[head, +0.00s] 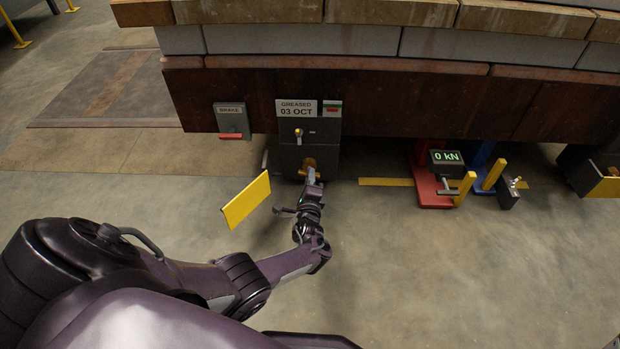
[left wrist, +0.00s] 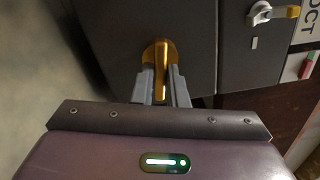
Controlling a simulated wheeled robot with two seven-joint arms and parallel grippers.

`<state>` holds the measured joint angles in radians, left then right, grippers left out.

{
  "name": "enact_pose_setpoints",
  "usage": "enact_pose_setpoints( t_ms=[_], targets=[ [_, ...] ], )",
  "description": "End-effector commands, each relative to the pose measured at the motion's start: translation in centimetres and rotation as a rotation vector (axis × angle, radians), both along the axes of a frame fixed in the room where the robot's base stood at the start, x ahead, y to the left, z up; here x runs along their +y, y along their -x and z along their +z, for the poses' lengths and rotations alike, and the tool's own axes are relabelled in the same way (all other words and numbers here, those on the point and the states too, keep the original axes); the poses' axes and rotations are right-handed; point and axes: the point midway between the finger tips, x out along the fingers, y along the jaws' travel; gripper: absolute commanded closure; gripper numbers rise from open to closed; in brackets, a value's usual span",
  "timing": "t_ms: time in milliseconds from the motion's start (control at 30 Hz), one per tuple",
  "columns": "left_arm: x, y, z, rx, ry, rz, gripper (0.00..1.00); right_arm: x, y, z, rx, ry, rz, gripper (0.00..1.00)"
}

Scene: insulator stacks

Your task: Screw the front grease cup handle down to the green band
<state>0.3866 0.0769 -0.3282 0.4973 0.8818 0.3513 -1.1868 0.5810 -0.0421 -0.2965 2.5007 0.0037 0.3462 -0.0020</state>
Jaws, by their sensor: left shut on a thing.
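The brass grease cup handle (head: 309,162) sticks out from the lower front of a dark grey box (head: 320,140) under the brown beam. In the left wrist view the handle (left wrist: 161,60) is a gold bar in front of a round brass cup (left wrist: 150,52). My left gripper (head: 311,177) reaches it from the front. In the left wrist view its two grey fingers (left wrist: 161,88) are shut on the handle, one on each side. No green band can be made out on the cup. My right gripper is not in view.
A small lever (head: 299,132) sits above the cup, below a plate reading GREASED 03 OCT (head: 297,108). A BRAKE box (head: 232,121) hangs to the left. A yellow panel (head: 246,199) stands left of my wrist. A 0 kN display (head: 445,157) is right.

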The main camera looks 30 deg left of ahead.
Motion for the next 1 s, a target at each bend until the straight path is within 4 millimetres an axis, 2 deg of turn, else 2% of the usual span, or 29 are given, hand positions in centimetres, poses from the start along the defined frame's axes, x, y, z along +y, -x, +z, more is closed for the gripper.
enact_pose_setpoints(
  t_ms=[300,767,800,933,1000],
  targets=[
    [-0.03,0.02,-0.1,0.047,-0.074,-0.001,1.0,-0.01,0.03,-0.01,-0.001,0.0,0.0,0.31],
    [-0.04,0.02,-0.11,0.052,-0.081,-0.002,1.0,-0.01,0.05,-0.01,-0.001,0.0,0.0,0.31],
    [-0.05,0.02,-0.11,0.051,-0.08,-0.002,0.85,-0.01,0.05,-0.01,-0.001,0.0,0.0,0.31],
    [-0.04,0.02,-0.1,0.051,-0.08,-0.002,0.68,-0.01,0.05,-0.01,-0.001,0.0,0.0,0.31],
    [-0.03,0.02,-0.09,0.051,-0.08,-0.001,0.67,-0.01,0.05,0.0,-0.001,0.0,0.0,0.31]
  ],
)
